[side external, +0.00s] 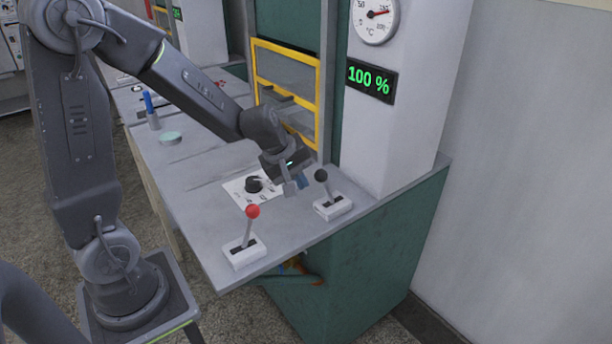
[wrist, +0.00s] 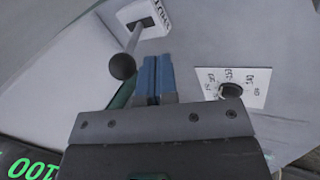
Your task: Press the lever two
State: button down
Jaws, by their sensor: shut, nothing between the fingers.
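Two levers stand on the grey worktop. One has a red ball (side external: 253,211) on a pale stick and a white base, near the front edge. The other has a black ball (side external: 321,175) on a white base, further right. I cannot read from the frames which one is lever two. My gripper (side external: 295,187) is shut and empty, just left of the black-ball lever and above the worktop. In the wrist view the blue fingertips (wrist: 154,76) are together, and the black ball (wrist: 122,66) is close to their left. No contact is visible.
A black rotary knob (side external: 253,184) on a white plate lies left of my gripper. A white column (side external: 400,140) with a gauge and a green "100 %" display (side external: 371,81) stands behind the black-ball lever. A yellow-framed window (side external: 286,85) is at the back.

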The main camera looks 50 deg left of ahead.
jog(key=shift+w+d+r, duration=0.15)
jog(key=shift+w, duration=0.6)
jog(key=shift+w+r, duration=0.1)
jog(key=shift+w, duration=0.1)
